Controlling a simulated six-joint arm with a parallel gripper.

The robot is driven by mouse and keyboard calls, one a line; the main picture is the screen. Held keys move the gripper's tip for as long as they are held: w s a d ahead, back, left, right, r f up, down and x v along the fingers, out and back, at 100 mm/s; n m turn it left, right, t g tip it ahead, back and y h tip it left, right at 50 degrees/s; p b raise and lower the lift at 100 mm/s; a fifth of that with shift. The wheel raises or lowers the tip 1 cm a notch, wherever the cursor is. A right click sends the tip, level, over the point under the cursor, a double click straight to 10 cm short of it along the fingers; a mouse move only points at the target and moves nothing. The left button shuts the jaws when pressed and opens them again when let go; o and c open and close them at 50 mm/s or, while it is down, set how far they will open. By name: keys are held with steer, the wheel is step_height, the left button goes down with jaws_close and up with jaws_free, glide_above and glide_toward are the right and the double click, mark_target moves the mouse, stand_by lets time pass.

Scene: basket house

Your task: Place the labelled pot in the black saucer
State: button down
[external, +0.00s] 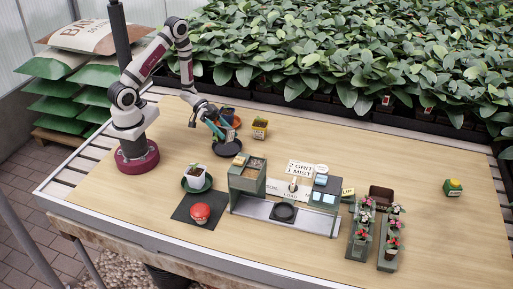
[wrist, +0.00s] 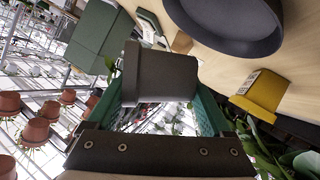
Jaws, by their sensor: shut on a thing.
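My gripper (external: 216,131) is shut on a dark grey pot (wrist: 165,78), which sits between the teal fingers in the wrist view. No label shows on the side of the pot facing that camera. In the external view the held pot is hard to make out against the dark saucer. The black saucer (external: 226,149) lies on the table close to my fingertips, and a large dark dish (wrist: 236,40) that looks like it fills the upper right of the wrist view. The pot appears apart from it; its exact height is unclear.
A green dispenser (external: 247,175) stands nearer the front.

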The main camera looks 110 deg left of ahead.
mark_target(225, 127)
step_height(225, 127, up, 5)
steer(key=shift+r, duration=0.15)
steer(key=w+d+r+n+y, duration=0.1)
steer(key=w+d+r, duration=0.3)
steer(key=r, duration=0.5)
steer(key=w+d+r, duration=0.2)
steer(key=d+r, duration=0.4)
steer(key=r, duration=0.4)
steer(key=w+d+r+n+y, duration=0.1)
steer(key=w+d+r, duration=0.3)
steer(key=r, duration=0.5)
steer(key=w+a+f+m+h, duration=0.2)
steer(key=w+a+f, duration=0.1)
steer(key=w+f, duration=0.55)
steer(key=w+a+f+m+h, duration=0.1)
steer(key=f, duration=0.9)
steer(key=w+a+f+m+g+h, duration=0.1)
steer(key=w+a+f, duration=0.1)
steer(key=f, duration=0.7)
steer(key=w+a+f+m, duration=0.1)
steer(key=a+f, duration=0.1)
steer(key=f, duration=0.8)
steer(key=shift+w+f+g+h, duration=0.35)
steer(key=shift+w+g+h, duration=0.05)
steer(key=shift+f, duration=0.15)
